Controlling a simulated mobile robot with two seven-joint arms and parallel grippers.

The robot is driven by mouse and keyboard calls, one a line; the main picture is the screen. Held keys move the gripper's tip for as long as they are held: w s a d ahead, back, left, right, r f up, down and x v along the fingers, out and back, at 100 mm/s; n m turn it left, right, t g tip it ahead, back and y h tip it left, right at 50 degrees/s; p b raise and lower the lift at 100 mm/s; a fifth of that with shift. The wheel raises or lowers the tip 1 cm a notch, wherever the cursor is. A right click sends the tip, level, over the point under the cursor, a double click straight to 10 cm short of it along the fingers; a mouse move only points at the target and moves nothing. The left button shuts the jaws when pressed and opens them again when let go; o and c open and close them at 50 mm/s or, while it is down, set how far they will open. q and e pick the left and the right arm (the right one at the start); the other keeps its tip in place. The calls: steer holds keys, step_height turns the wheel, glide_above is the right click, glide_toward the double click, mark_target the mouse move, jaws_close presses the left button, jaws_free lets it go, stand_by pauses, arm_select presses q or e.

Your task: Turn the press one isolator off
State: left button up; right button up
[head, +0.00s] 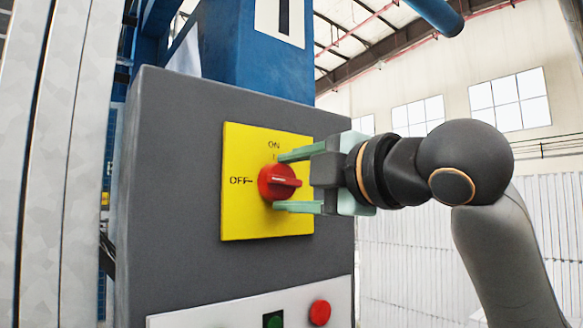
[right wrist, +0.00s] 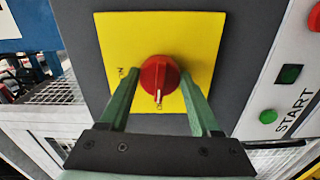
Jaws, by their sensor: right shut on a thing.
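The press one isolator is a red rotary knob (head: 278,182) on a yellow plate (head: 240,215) marked ON at the top and OFF at the left. The knob's grip bar lies horizontal, in line with the OFF mark. In the right wrist view the knob (right wrist: 158,78) carries a white mark on the end of its bar, on the side towards the bottom of the picture. My right gripper (head: 285,181) is shut on the knob, one green finger above it and one below. My left gripper is not in view.
The plate sits on a dark grey box (head: 170,200). Below it a light panel (head: 240,312) carries a green button (head: 273,320) and a red button (head: 319,312). Blue press framework (head: 265,70) stands behind. Pale upright panels (head: 50,150) are close on the left.

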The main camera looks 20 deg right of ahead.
steer(key=shift+n, duration=0.5)
steer(key=shift+p, duration=0.3)
steer(key=o, duration=1.4)
steer(key=shift+c, duration=0.2)
steer(key=b+v, duration=0.3)
steer(key=v, duration=0.9)
steer(key=shift+s, duration=0.25)
steer(key=shift+d, duration=0.1)
